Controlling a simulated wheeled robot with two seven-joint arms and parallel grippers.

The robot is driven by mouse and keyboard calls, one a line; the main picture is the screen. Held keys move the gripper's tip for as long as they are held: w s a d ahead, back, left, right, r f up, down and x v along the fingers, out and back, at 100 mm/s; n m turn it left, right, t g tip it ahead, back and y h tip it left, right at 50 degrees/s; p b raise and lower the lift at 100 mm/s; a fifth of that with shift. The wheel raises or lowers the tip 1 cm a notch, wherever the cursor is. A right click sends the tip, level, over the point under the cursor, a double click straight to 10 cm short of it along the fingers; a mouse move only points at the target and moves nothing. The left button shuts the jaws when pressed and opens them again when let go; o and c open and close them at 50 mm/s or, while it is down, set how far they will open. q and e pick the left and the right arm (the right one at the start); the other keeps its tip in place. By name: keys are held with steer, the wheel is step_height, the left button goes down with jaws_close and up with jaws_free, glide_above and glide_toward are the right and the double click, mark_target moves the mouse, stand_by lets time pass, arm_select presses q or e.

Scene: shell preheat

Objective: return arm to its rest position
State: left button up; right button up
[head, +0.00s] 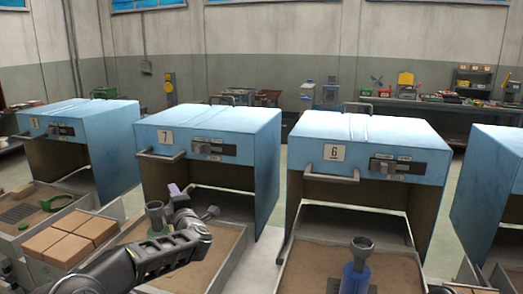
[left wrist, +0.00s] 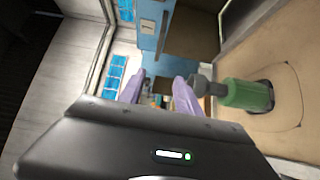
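My left arm comes in from the lower left in the head view, and my left gripper (head: 190,200) is raised over the tray of unit 7. In the left wrist view its two purple fingers (left wrist: 158,88) stand apart with nothing between them. A green cylinder with a grey top (left wrist: 247,95) is beside the fingers, to the right, apart from the grip. In the head view its grey top (head: 155,212) shows just left of the gripper, with the arm partly hiding its green body. My right gripper is out of view.
Blue box units labelled 7 (head: 230,130) and 6 (head: 370,140) stand open behind sandy trays. A blue cylinder with a grey top (head: 357,270) stands in the right tray (head: 400,268). Tan blocks (head: 70,238) lie in a bin at left, close to my arm.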

arm_select(q)
steer(key=s+d+f+m+h, duration=0.2)
steer(key=d+f+m+h, duration=0.65)
steer(key=f, duration=0.55)
steer(key=s+d+f+m+g, duration=0.2)
steer(key=s+d+f, duration=0.1)
steer(key=s+f, duration=0.2)
steer(key=s+d+f+m+g+h, duration=0.1)
steer(key=s+d+f+m+g, duration=0.1)
steer(key=s+f, duration=0.3)
steer(key=s+d+f+m+g+h, duration=0.1)
steer(key=s+d+f+m, duration=0.3)
steer(key=f, duration=0.5)
steer(key=shift+s+d+g, duration=0.1)
steer(key=shift+s+g, duration=0.4)
steer(key=s+f+m+g+h, duration=0.1)
steer(key=s+f+g, duration=0.3)
steer(key=s, duration=1.4)
steer(key=s+d+f+m+g+h, duration=0.1)
steer(key=s+f+m+g, duration=0.3)
steer(key=s+f, duration=0.6)
steer(key=s+g, duration=0.1)
steer(key=s, duration=0.7)
steer(key=shift+s, duration=0.35)
steer(key=shift+d, duration=0.1)
